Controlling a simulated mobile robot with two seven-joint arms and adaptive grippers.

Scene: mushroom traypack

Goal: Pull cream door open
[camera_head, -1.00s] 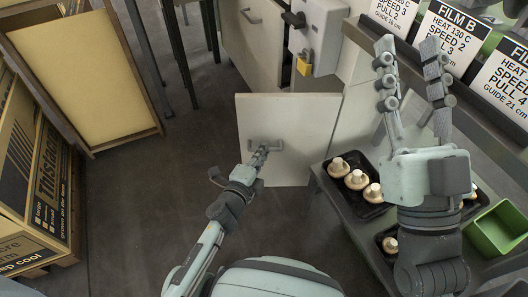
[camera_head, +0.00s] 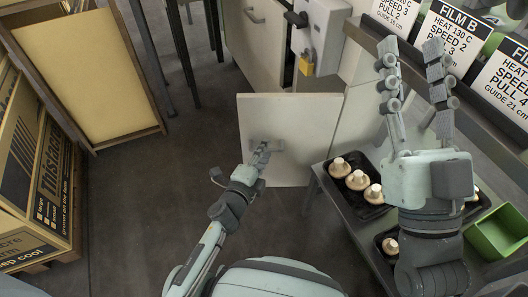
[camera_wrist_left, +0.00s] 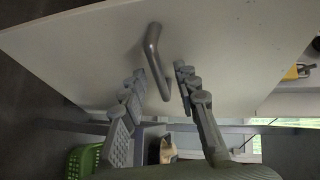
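The cream door (camera_head: 305,115) is a flat pale panel at the centre of the head view, standing out from the bench side. Its grey bar handle (camera_head: 273,146) is on its lower left part. My left gripper (camera_head: 264,147) is at the handle. In the left wrist view, the handle (camera_wrist_left: 153,45) reaches down between the two spread fingers (camera_wrist_left: 161,70), with gaps showing; firm contact cannot be told. My right gripper (camera_head: 409,47) is raised over the bench with its fingers apart and empty.
Black trays (camera_head: 374,210) of mushrooms and a green bin (camera_head: 500,232) are at the right. A grey lock box with a yellow padlock (camera_head: 306,66) is above the door. A framed yellow board (camera_head: 90,75) and a cardboard box (camera_head: 35,165) stand left. The dark floor (camera_head: 140,205) between is clear.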

